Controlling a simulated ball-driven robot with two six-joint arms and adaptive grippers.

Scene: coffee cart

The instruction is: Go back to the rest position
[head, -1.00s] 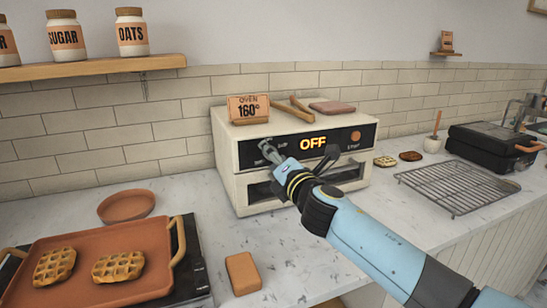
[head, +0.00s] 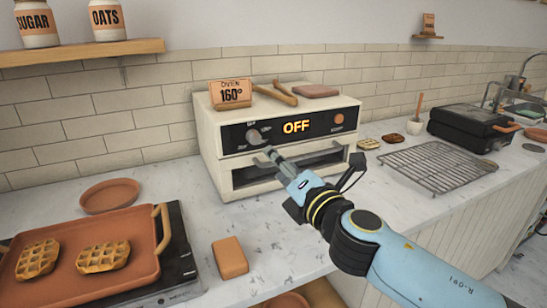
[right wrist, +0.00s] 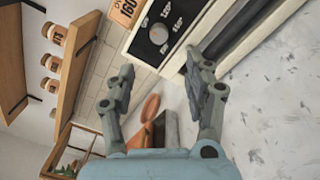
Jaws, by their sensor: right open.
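My right gripper (head: 312,168) is in front of the white oven (head: 215,170), at the height of its lower front. In the right wrist view my right gripper (right wrist: 162,95) is open, with nothing between its fingers. The oven's round knob (right wrist: 158,34) is beyond the fingers, apart from them. In the head view the knob (head: 254,136) shows clear at the left of the panel, and the display (head: 296,126) reads OFF. My left gripper is not in view.
A terracotta tray with waffles (head: 140,225) lies on a dark hob at the left. An orange block (head: 229,258) lies on the counter below the oven. A wire rack (head: 440,168) and a black waffle iron (head: 468,128) stand at the right.

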